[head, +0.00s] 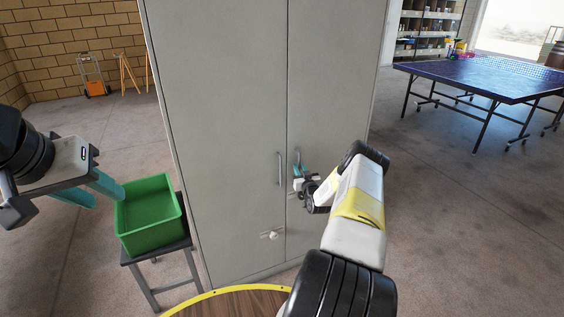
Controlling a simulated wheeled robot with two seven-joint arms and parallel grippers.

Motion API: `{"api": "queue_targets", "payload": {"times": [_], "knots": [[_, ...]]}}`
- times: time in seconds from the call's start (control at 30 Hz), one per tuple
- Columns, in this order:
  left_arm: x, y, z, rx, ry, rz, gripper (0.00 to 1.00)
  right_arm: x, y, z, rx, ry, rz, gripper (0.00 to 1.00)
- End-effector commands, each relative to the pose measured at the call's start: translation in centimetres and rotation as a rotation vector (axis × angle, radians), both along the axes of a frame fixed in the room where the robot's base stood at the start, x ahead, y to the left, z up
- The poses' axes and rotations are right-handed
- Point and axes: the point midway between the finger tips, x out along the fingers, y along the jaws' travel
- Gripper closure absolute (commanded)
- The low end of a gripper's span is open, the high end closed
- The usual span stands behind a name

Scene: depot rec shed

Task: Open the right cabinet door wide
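The tall grey two-door cabinet (228,110) stands in front of me. Its right door (325,90) looks shut, flush with the left door along the middle seam. A vertical bar handle (279,168) is on the left door. The right door's handle (297,157) shows only at its top; my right gripper covers the rest. My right gripper (297,172), with teal fingertips, is at that handle, and I cannot tell whether it is closed on it. My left gripper (104,200) is at the far left, its two teal fingers apart and empty.
A green bin (150,238) sits on a small grey stand (178,256) left of the cabinet. A round wooden table with a yellow rim (215,292) is at the bottom. A white knob-like object (271,235) is low on the left door. A blue ping-pong table (490,82) stands back right; floor between is clear.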

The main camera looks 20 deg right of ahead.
Motion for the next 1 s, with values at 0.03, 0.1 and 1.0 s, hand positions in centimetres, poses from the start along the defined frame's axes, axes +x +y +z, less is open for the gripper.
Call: {"api": "queue_targets", "payload": {"times": [0.03,0.1,1.0], "knots": [[0.0,0.0,0.0,0.0,0.0,0.0,0.64,0.3,0.01,-0.05,0.001,0.001,0.0,0.8],[0.0,0.0,0.0,0.0,0.0,0.0,0.64,0.57,-0.03,-0.06,0.001,0.001,0.0,0.8],[0.0,0.0,0.0,0.0,0.0,0.0,0.64,0.63,-0.04,-0.02,0.0,0.001,0.001,1.0]]}}
